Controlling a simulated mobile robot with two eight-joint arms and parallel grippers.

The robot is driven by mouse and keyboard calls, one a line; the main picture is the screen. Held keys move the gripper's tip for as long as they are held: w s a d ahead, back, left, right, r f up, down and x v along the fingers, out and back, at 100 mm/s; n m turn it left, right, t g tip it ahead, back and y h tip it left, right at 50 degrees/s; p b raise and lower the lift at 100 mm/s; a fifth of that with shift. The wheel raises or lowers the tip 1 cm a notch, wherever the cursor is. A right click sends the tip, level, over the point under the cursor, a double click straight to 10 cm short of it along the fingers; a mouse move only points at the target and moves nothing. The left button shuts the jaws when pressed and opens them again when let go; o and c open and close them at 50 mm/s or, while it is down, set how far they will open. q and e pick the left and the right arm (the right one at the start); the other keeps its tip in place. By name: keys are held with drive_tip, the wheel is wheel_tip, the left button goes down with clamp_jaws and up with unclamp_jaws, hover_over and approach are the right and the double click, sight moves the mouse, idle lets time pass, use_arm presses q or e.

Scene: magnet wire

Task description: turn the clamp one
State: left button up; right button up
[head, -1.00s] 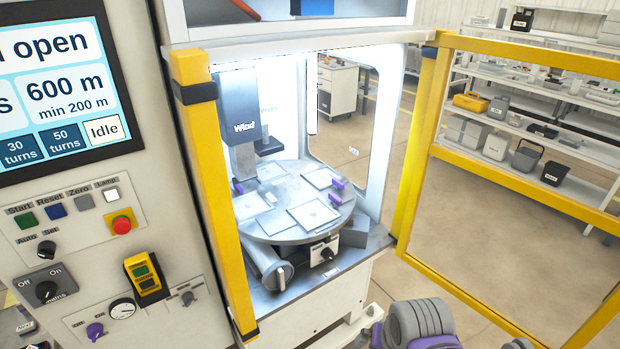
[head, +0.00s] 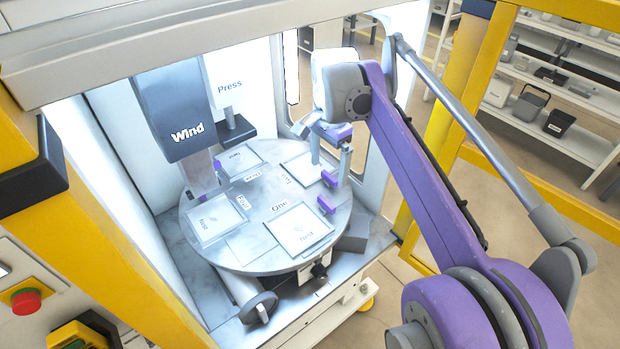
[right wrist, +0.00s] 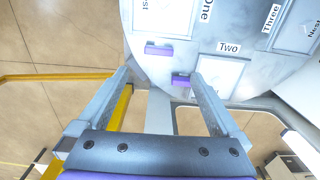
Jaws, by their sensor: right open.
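The round turntable (head: 240,258) carries plates marked as nests. Beside the plate at label "One" (head: 279,206), a small purple clamp (head: 326,204) sits near the table's rim. It also shows in the right wrist view (right wrist: 158,49), beyond the fingertips. A second purple clamp (head: 329,179) sits by plate "Two", close to my gripper; in the right wrist view it (right wrist: 180,79) appears between the finger ends. My right gripper (head: 330,163) is open and empty, over the rim near clamp two. My left gripper is not in view.
The dark "Wind" head (head: 180,110) and the "Press" unit (head: 225,90) stand over the turntable's far side. Yellow door posts (head: 445,130) frame the opening left and right. A grey block (head: 353,236) sits right of the turntable.

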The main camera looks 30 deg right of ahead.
sight(326, 201)
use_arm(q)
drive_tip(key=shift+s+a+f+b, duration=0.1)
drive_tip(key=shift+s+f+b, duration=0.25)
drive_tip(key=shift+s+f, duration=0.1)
use_arm(e)
wheel_tip(326, 201, down, 10)
drive_tip(key=shift+s+a+f, duration=0.1)
drive_tip(key=shift+f, duration=0.15)
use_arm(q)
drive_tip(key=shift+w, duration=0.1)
use_arm(e)
drive_tip(key=c, duration=1.3)
